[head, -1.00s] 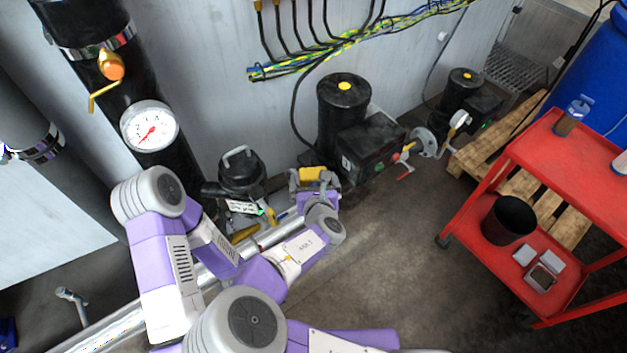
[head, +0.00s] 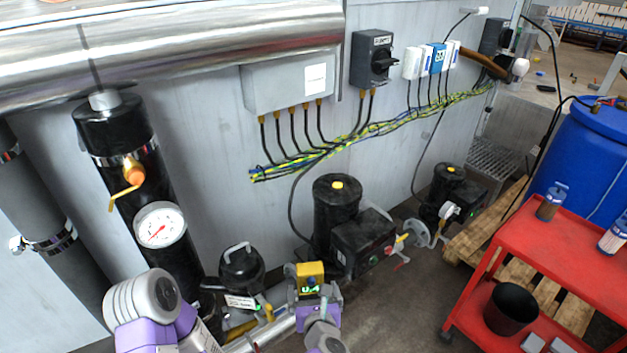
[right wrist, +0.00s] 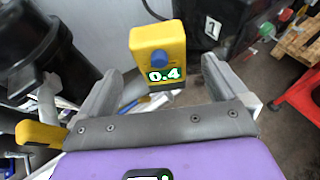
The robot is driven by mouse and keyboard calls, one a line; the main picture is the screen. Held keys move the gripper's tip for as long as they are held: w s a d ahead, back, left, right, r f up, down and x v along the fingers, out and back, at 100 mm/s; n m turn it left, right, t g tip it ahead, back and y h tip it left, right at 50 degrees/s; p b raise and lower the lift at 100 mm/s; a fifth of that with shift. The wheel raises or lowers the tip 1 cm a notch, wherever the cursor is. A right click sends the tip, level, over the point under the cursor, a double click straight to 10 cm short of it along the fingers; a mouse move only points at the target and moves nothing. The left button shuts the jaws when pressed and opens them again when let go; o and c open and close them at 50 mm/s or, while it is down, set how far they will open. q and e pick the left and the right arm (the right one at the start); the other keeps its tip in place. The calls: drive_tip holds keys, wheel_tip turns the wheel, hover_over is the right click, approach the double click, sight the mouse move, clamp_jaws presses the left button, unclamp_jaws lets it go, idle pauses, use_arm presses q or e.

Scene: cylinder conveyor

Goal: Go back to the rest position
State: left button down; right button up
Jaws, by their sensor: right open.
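A small yellow device (head: 310,276) with a blue knob and a green lit display shows upright at lower centre in the head view. In the right wrist view the yellow device (right wrist: 158,52) reads 0.4 and appears between and just beyond the fingertips, with gaps on both sides. My right gripper (right wrist: 160,72) is open and empty. In the head view the right gripper (head: 311,294) is low at the centre, close by the device. My left gripper is not in view.
A black pump (head: 336,212) stands behind the gripper, a smaller black unit (head: 241,270) to its left. A black pipe with a gauge (head: 159,226) rises at left. A red cart (head: 566,236) with bottles and a blue barrel (head: 585,160) are at right. Floor (head: 415,300) shows before the cart.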

drive_tip(key=s+d+f+m+g+h, duration=0.2)
drive_tip(key=s+d+f+m+g, duration=0.3)
drive_tip(key=f+m, duration=0.4)
drive_tip(key=s+d+f+m+g+h, duration=0.1)
drive_tip(key=s+d+f+m+g, duration=0.15)
drive_tip(key=d+f+m, duration=0.65)
drive_tip(key=s+a+f+m+g+y, duration=0.2)
drive_tip(key=s+f+m, duration=0.2)
drive_tip(key=m, duration=0.7)
drive_tip(key=s+a+f+m+g+y, duration=0.2)
drive_tip(key=s+f+m+g+y, duration=0.1)
drive_tip(key=s+m, duration=0.5)
drive_tip(key=m, duration=0.3)
drive_tip(key=shift+s+f+y, duration=0.2)
drive_tip(key=shift+f+y, duration=0.1)
drive_tip(key=shift+f, duration=0.1)
drive_tip(key=shift+a, duration=0.1)
